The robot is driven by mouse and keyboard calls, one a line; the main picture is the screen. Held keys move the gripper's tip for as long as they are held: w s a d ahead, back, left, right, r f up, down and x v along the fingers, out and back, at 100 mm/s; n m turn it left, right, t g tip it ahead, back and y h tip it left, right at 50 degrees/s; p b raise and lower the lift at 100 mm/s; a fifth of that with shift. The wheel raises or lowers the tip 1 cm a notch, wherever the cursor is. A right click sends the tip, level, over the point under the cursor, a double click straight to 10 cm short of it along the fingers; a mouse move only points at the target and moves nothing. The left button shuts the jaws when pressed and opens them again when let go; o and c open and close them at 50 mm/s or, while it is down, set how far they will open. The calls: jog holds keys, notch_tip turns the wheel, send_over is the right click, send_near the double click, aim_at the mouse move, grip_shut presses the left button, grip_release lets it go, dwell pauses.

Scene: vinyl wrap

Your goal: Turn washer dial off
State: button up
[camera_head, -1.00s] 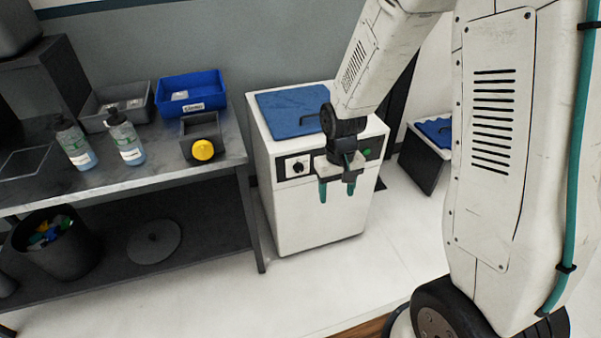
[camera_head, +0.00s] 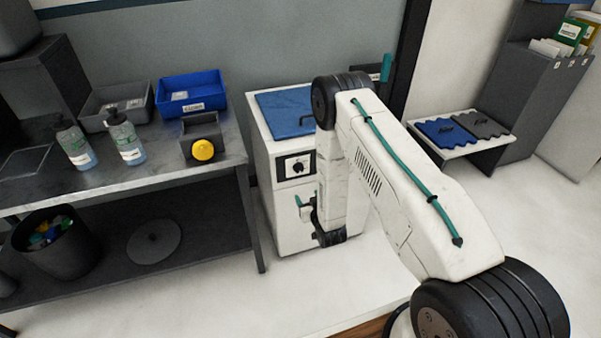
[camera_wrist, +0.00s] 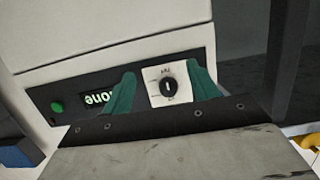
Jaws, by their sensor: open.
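The white washer (camera_head: 281,215) stands right of the bench with a blue lid (camera_head: 285,112) on top. Its round black dial (camera_head: 298,167) sits on a pale plate at the left of the dark front panel. In the wrist view the panel is upside down, and the dial (camera_wrist: 168,87), with a short light mark, appears between my two green fingertips. My gripper (camera_head: 306,205) is open and empty before the washer's front, lower than the dial in the head picture. I cannot tell whether a finger touches the dial. My arm hides the panel's right part in the head view.
The metal bench (camera_head: 225,158) at left holds soap bottles (camera_head: 125,138), a blue bin (camera_head: 191,94) and a grey box with a yellow round piece (camera_head: 203,150). A green button (camera_wrist: 57,107) and lit lettering (camera_wrist: 100,98) share the panel. Floor before the washer is clear.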

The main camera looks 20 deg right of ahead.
aim_at(300, 170)
jog(key=w+r+t, duration=0.1)
jog(key=w, duration=0.2)
jog(key=w+r+t, duration=0.1)
jog(key=w+r, duration=0.1)
jog(key=w, duration=0.1)
jog(key=w+r, duration=0.2)
jog(key=w, duration=0.1)
jog(key=shift+r+t, duration=0.15)
jog(key=shift+t, duration=0.25)
jog(key=c, duration=1)
